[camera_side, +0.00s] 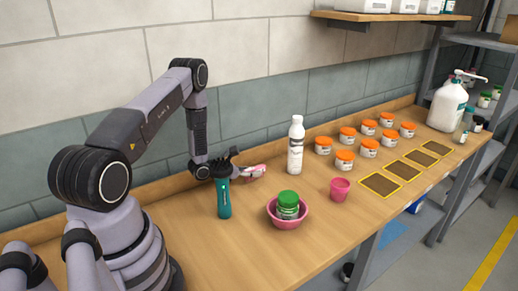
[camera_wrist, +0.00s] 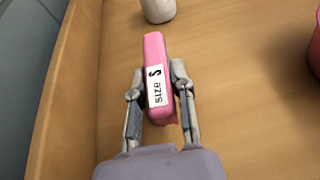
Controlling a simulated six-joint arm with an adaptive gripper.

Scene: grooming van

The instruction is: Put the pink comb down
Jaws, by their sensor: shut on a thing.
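The pink comb (camera_wrist: 155,56) is between the two fingers of my gripper (camera_wrist: 158,90) in the wrist view, with a white label reading "size S" facing up. In the side view, my gripper (camera_side: 236,169) is shut on the pink comb (camera_side: 254,171), which points to the right. The comb appears to be above the wooden bench, but the height is hard to tell. A teal-handled tool (camera_side: 224,198) stands just in front of my gripper in the side view. The part of the comb beneath the fingers is hidden.
A white bottle (camera_side: 296,146) stands right of the comb. A pink bowl (camera_side: 287,218) holds a green-lidded jar (camera_side: 288,203), with a pink cup (camera_side: 340,188) beyond it. Several orange-lidded jars (camera_side: 345,158) and yellow-edged dark mats (camera_side: 380,186) lie farther right. The bench (camera_side: 180,225) has bare wood at front left.

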